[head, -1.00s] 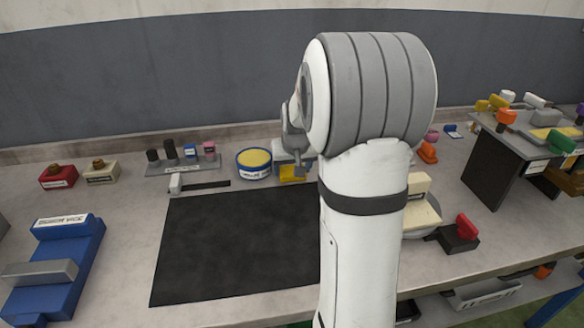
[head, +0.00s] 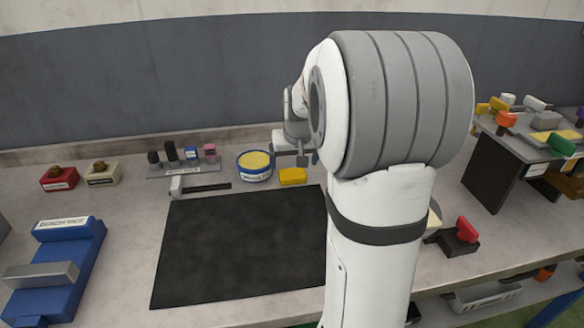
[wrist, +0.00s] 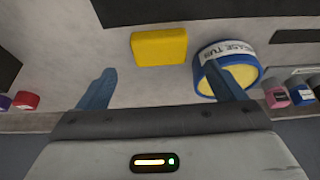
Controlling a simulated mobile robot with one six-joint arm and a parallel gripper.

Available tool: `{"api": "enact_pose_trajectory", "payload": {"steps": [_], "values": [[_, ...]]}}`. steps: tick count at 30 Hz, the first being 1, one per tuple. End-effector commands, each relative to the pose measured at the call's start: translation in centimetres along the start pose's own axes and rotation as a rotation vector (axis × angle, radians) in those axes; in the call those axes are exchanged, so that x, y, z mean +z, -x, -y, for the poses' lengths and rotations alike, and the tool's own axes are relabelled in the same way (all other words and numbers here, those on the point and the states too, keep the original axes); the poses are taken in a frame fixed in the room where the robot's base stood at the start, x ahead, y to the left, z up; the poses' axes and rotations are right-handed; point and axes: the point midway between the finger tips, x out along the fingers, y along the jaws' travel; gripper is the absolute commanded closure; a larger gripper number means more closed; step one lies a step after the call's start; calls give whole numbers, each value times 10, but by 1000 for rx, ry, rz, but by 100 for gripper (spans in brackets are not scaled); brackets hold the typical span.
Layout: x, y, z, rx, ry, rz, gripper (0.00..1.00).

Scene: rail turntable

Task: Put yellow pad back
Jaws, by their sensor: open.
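The yellow pad (head: 293,176) lies flat on the bench, just right of a blue-rimmed tub (head: 254,166) with a yellow top. In the wrist view the pad (wrist: 159,46) lies ahead of my fingertips, between their lines, and the tub (wrist: 228,68) is to its right. My gripper (wrist: 160,72) is open with nothing between its blue fingers. The right finger overlaps the tub in the picture; I cannot tell if they touch. In the head view my gripper (head: 303,157) shows behind the pad, partly hidden by my arm.
A black mat (head: 240,247) covers the bench in front. A grey rack (head: 184,168) with small pegs stands left of the tub. Red (head: 59,178) and cream blocks and a blue fixture (head: 60,265) are at left. A raised stand (head: 500,160) is at right.

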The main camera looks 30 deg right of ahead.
Motion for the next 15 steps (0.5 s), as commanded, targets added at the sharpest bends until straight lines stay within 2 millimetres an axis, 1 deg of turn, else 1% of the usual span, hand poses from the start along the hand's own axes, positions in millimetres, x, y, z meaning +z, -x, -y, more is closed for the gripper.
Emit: {"api": "enact_pose_trajectory", "payload": {"steps": [1,6,9,12,14,15], "values": [[-1,14,0,0,0,-5,11],[-1,46,0,1,-1,-4,11],[0,59,0,1,-1,-2,11],[1,67,0,0,0,1,11],[8,71,5,-4,8,6,11],[16,74,11,-8,19,12,11]]}}
